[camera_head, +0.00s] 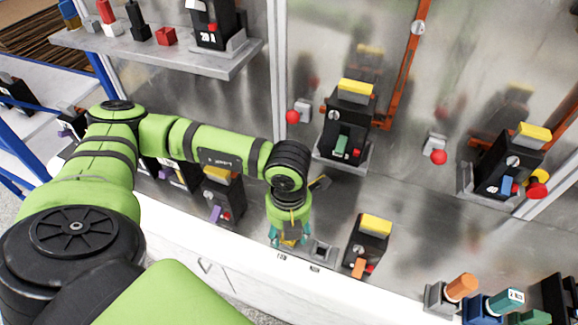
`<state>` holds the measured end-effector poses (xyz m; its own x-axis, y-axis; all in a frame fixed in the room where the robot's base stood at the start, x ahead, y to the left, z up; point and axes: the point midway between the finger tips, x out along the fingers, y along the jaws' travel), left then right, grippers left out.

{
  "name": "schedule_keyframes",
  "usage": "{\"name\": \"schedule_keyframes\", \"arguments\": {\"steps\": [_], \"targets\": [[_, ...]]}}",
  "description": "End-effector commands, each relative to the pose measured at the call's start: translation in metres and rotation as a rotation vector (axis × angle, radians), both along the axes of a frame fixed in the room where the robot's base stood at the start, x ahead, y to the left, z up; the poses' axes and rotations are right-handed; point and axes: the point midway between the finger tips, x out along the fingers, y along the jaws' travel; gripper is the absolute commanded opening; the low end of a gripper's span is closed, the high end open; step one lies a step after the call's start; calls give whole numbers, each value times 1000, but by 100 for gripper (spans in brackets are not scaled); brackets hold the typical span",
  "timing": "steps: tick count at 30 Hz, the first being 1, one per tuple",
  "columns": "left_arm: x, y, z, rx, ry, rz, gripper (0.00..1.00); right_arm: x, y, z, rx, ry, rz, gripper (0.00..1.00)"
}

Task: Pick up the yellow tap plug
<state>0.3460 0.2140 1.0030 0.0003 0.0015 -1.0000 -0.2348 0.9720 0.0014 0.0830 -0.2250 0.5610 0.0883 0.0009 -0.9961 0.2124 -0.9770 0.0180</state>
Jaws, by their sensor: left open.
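My left gripper (289,238) points down at the front edge of the bench, its two teal-tipped fingers apart. A small yellow piece (291,230) shows between the fingers; it may be the yellow tap plug, but the gripper hides much of it, and I cannot tell whether the fingers touch it. Another small dark and yellow piece (320,183) shows just behind the gripper, to its right. My right gripper is not in view.
A taller breaker (345,130) stands behind. Orange and teal plugs (461,288) sit at the front right. A grey shelf (160,52) is upper left.

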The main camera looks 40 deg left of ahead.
Motion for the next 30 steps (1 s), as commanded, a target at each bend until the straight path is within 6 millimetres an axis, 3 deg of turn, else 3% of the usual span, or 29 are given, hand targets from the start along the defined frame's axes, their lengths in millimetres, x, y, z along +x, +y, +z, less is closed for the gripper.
{"name": "schedule_keyframes", "arguments": {"steps": [4,6,8,20,23,30], "targets": [[0,0,0,-1,0,-1,53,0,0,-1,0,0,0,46],[0,0,0,-1,0,-1,25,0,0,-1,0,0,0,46],[0,0,0,-1,0,-1,7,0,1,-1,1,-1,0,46],[0,-1,3,-3,-1,-1,6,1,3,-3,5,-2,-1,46],[1,-1,13,-3,-4,-1,6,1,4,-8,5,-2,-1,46],[2,-1,61,-3,-8,-1,6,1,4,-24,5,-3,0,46]]}}
